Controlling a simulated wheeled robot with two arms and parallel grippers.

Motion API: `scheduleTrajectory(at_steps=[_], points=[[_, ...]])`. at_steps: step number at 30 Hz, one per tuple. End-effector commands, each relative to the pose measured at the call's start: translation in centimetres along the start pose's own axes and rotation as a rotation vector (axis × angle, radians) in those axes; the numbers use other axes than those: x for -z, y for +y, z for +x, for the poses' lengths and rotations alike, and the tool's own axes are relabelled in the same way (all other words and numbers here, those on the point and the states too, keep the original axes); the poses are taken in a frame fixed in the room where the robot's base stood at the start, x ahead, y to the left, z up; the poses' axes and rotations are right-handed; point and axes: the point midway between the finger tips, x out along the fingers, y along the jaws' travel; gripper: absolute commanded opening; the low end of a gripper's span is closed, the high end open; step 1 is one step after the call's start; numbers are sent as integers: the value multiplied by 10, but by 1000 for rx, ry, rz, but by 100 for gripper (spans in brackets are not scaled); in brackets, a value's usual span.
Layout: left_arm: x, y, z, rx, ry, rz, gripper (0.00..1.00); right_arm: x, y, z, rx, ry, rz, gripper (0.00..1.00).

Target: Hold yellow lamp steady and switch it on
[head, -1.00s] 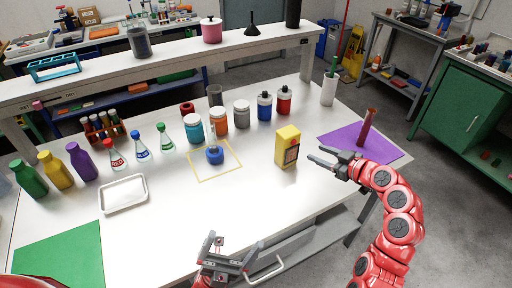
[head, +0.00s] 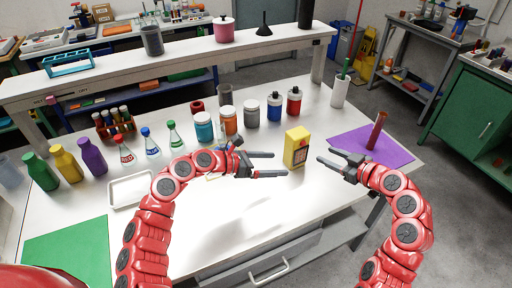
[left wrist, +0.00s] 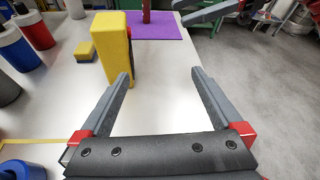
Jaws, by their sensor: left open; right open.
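The yellow lamp (head: 296,147), a box with a dark front panel, stands upright on the white table. My left gripper (head: 280,163) is open and empty, pointing right, with its fingertips just left of the lamp. In the left wrist view the lamp (left wrist: 115,45) stands ahead, mostly left of the gap between the open fingers (left wrist: 161,73). My right gripper (head: 327,155) is open and empty to the right of the lamp, pointing toward it. It also shows at the top of the left wrist view. The lamp's switch cannot be made out.
A purple mat (head: 398,152) with a brown tube (head: 376,131) is at right. Jars, including a red one (head: 294,101), stand behind. A blue ring-shaped thing (left wrist: 22,170) lies beside my left gripper. The front table is clear.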

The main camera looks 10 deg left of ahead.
Motion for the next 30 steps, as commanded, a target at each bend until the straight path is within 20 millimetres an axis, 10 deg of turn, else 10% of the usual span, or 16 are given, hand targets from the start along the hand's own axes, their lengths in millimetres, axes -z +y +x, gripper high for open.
scheduleTrajectory(at_steps=[11, 30], points=[[-20, 62, -27, -177, 40, 89, 100, 0, 0, 0, 0, 0, 0, 50], [-17, 84, 99, -175, 34, 82, 100, 0, 0, 0, 0, 0, 0, 50]])
